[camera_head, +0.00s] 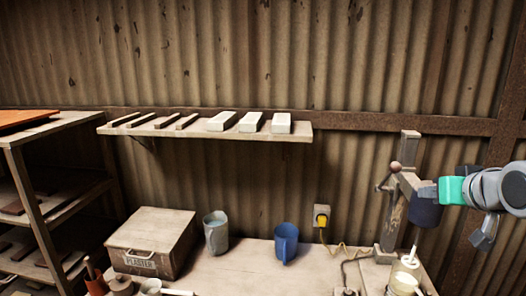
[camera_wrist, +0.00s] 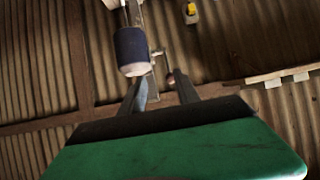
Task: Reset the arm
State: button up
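My gripper (camera_head: 427,188) is raised at the right in the head view, beside the tile press (camera_head: 396,212). In the wrist view, my gripper (camera_wrist: 162,90) shows its two dark fingers apart with nothing held between them. The press's dark blue cylinder (camera_head: 425,210) is just below the gripper in the head view. The cylinder (camera_wrist: 131,50) also shows beyond the fingers in the wrist view. I cannot tell whether gripper and press touch.
A wall shelf (camera_head: 305,132) holds dark strips and white blocks. The bench (camera_head: 240,257) carries a plaster box (camera_head: 152,240), a grey cup (camera_head: 215,232), a blue jug (camera_head: 286,243) and a white jar (camera_head: 404,280). A yellow plug (camera_head: 322,219) with a cord is on the wall.

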jog(key=w+a+f+n+g+y, duration=0.1)
jog(key=w+a+f+g+y, duration=0.15)
jog(key=a+f, duration=1.15)
jog(key=s+a+f+n+g, duration=0.1)
jog(key=s+a+f+g, duration=0.4)
jog(key=s+a+f, duration=0.6)
notch_tip(320, 180, down, 2)
jog(key=shift+s+a+f+n, duration=0.2)
jog(key=shift+s+f+n, duration=0.1)
jog(key=shift+s, duration=0.3)
jog(key=shift+r, duration=0.1)
